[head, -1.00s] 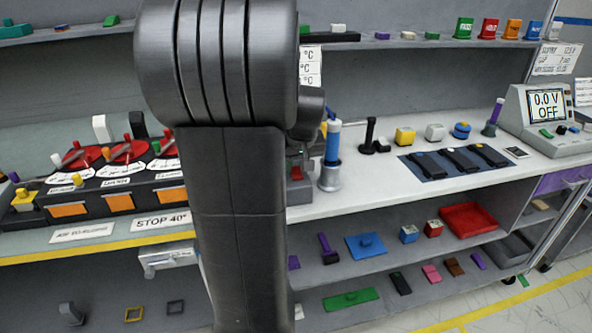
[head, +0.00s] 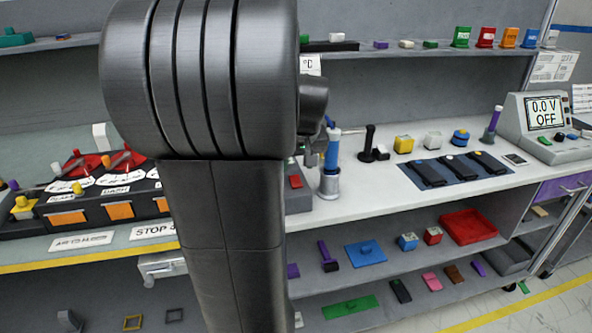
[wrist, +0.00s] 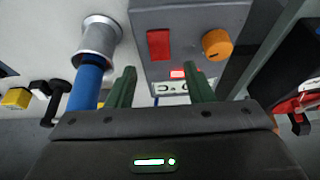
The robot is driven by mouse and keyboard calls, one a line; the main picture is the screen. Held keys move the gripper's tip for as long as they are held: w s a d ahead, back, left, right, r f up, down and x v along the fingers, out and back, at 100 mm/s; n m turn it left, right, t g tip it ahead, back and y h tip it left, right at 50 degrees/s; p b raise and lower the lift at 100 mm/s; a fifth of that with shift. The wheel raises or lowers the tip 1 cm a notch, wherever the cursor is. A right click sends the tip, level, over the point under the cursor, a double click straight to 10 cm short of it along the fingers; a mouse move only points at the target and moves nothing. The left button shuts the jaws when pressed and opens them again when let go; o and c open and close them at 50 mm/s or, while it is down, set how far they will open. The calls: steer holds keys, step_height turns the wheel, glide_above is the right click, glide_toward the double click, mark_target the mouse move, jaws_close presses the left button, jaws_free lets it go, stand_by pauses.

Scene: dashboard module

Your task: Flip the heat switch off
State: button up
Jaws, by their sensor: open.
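A red rocker switch (wrist: 159,44) sits on the face of a grey box (wrist: 190,18) in the wrist view. I take it as the heat switch; I cannot read a label by it or tell its on/off position. A small red light (wrist: 183,73) glows below it, above a partly hidden display (wrist: 171,87). My gripper (wrist: 163,82) is open and empty, its two green fingers apart, pointing at the box's face below the switch, with no clear contact. In the head view, the red switch (head: 295,181) shows just right of my arm, which hides most of the box.
An orange knob (wrist: 216,43) is right of the switch. A blue-handled tool in a metal holder (wrist: 99,38) stands close left of my gripper; it also shows in the head view (head: 331,150). A black handle (head: 369,142) stands farther right on the white counter (head: 370,195).

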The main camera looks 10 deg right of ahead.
steer(key=v, duration=0.9)
steer(key=shift+p, duration=0.3)
steer(key=shift+f, duration=0.1)
steer(key=b+x, duration=0.1)
steer(key=x, duration=1.2)
steer(key=shift+w+f, duration=0.1)
steer(key=shift+f, duration=0.25)
steer(key=shift+r, duration=0.15)
